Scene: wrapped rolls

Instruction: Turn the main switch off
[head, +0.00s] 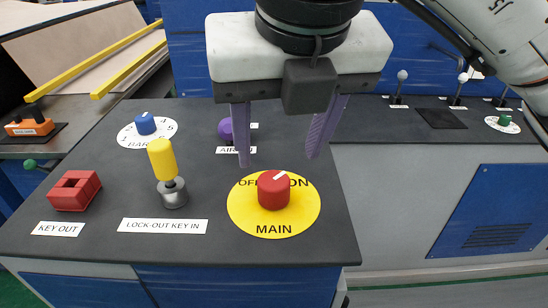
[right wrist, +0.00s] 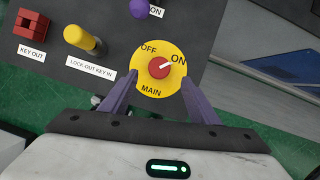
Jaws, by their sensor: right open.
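The main switch is a red knob (head: 273,189) on a round yellow plate (head: 240,212) marked OFF, ON and MAIN, on the dark panel top. Its white pointer line points to ON. The knob also shows in the right wrist view (right wrist: 159,68), with its line toward ON. My right gripper (head: 280,158) is open and empty, its two purple fingers pointing down above and behind the knob in the head view. In the right wrist view the fingers (right wrist: 158,90) lie to either side of the yellow plate's lower part, apart from the knob. My left gripper is not in view.
Left of the switch stand a yellow-handled lock-out key (head: 161,160) in a metal socket and a red block (head: 74,190) by the KEY OUT label. A purple knob (head: 225,130) and a blue knob (head: 145,124) sit farther back. Small levers (head: 402,76) stand at the right.

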